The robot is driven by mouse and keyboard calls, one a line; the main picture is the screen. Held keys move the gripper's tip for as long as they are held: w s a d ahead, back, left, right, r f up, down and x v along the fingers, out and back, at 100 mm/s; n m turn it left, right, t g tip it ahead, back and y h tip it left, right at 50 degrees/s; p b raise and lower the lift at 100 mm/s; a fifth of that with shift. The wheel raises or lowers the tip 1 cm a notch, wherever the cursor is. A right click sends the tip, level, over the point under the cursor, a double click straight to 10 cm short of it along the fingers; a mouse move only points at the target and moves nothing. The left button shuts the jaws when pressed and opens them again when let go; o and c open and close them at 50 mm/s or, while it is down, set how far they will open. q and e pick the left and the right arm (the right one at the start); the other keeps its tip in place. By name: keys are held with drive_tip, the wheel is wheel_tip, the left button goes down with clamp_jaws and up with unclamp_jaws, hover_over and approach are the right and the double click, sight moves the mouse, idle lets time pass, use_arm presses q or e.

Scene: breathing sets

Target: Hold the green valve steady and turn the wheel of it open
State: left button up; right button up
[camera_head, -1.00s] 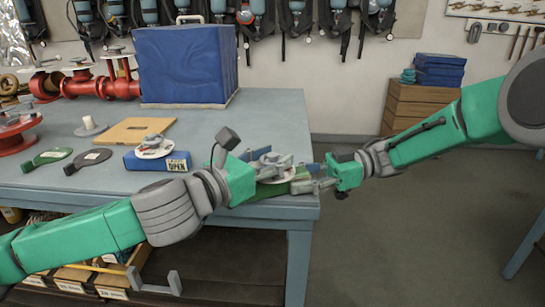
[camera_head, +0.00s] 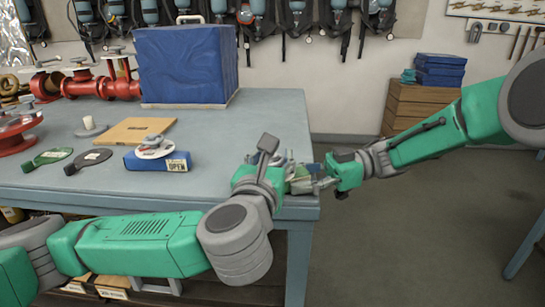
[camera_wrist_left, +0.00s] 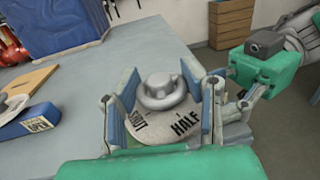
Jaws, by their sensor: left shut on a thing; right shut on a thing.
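The green valve (camera_head: 301,186) is at the table's right front corner, mostly hidden by my grippers in the head view. In the left wrist view, its grey wheel (camera_wrist_left: 160,90) sits over a pale round plate (camera_wrist_left: 152,132) lettered SHUT and HALF. My left gripper (camera_wrist_left: 158,98) has its two blue-lined fingers on either side of the wheel and is shut on it from above. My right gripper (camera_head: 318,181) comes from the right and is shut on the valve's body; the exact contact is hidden. It also shows in the left wrist view (camera_wrist_left: 232,98).
A blue box (camera_head: 160,163) marked OPEN, with a dial piece (camera_head: 154,148) on top, stands left of my left gripper. Two flat paddles (camera_head: 88,160), a wooden board (camera_head: 136,130) and a large blue-covered crate (camera_head: 185,65) are further back. Floor lies right of the table edge.

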use_arm(q)
drive_tip(key=shift+f, duration=0.1)
idle(0.3)
drive_tip(key=o, duration=1.2)
drive_tip(key=shift+o, duration=0.2)
drive_tip(key=s+a, duration=0.1)
drive_tip(key=s, duration=1)
drive_tip(key=shift+s+a, duration=0.25)
drive_tip(key=shift+s, duration=0.15)
use_arm(e)
drive_tip(key=o, duration=0.9)
